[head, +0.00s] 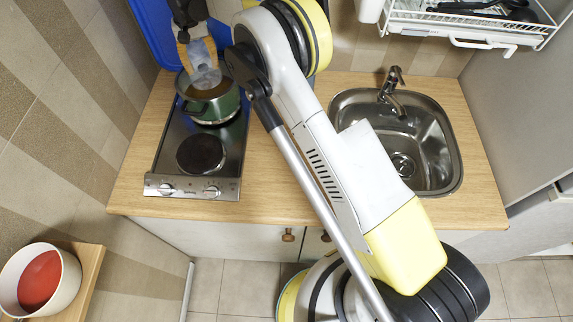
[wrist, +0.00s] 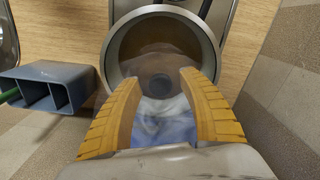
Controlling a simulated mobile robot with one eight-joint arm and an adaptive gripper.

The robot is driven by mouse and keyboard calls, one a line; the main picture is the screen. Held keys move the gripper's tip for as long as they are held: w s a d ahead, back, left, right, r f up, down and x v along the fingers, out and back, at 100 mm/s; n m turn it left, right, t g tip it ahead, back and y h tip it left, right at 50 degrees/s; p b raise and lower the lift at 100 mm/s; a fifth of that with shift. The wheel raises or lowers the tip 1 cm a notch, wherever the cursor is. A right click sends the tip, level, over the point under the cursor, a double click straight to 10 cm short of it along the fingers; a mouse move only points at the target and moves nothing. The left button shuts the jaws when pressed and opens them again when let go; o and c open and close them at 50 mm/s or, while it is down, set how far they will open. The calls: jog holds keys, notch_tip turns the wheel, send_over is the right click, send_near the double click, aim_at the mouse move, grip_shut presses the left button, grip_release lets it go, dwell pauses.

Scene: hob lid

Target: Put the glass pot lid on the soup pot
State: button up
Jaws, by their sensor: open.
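The green soup pot (head: 214,109) stands on the rear plate of the hob. In the wrist view, the glass lid (wrist: 150,48) appears to lie over the pot's mouth, with a grey rim around it and brown showing through. Pale bluish reflections cover the glass nearest me. My gripper (head: 202,64) is over the pot, pointing down. In the wrist view its orange fingers (wrist: 160,80) are apart, either side of the knob. I cannot tell how evenly the lid sits.
The front hob plate (head: 201,154) is bare. A blue panel (head: 152,28) stands behind the hob. A grey divided caddy (wrist: 52,92) is beside the pot in the wrist view. The sink (head: 420,150) is at right. A white bowl with red contents (head: 68,278) is at lower left.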

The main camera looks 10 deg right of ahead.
notch_tip(320, 180, up, 12)
jog(key=shift+f, duration=0.2)
jog(key=shift+f, duration=0.1)
dwell(0.5)
